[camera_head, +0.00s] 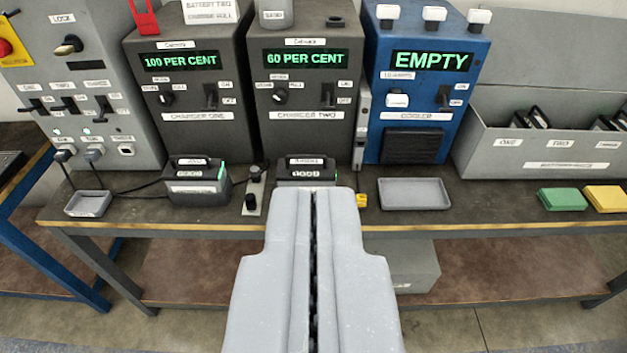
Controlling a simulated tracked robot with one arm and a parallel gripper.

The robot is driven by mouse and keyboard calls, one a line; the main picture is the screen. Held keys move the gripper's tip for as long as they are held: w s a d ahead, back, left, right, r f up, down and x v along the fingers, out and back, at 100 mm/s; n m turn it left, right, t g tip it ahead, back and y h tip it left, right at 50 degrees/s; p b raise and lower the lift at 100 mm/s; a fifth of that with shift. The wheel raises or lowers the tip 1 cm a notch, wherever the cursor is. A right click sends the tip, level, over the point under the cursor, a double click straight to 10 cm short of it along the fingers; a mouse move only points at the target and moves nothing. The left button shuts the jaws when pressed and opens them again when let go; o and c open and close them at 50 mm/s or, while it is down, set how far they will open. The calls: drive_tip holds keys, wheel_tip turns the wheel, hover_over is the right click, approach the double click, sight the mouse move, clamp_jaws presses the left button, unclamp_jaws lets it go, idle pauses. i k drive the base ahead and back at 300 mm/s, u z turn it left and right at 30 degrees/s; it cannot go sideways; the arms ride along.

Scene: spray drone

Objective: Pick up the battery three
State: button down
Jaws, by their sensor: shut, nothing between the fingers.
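My gripper (315,200) is shut and empty, low in the middle of the view, its tips in front of the bench edge. A dark battery (196,182) with a handle and a green strip sits on the bench in front of charger one (190,90). Another battery (307,170) sits in front of charger two (305,90), its lower part hidden by my gripper. The grey case (540,150) at right has slots labelled one, two and a third label too small to read, with dark items in them. I cannot tell which item is battery three.
The blue cooler (425,80) reads EMPTY. A grey tray (413,193) lies empty before it. Green (562,199) and yellow (605,198) blocks lie at right. A small tray (88,204), a lever panel (253,192) and cables stand left. A switch cabinet (80,80) is far left.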

sight(312, 172)
drive_tip(key=z, duration=0.1)
drive_tip(key=k, duration=0.4)
drive_tip(key=u, duration=0.2)
drive_tip(key=i, duration=1.7)
drive_tip(key=z, duration=0.65)
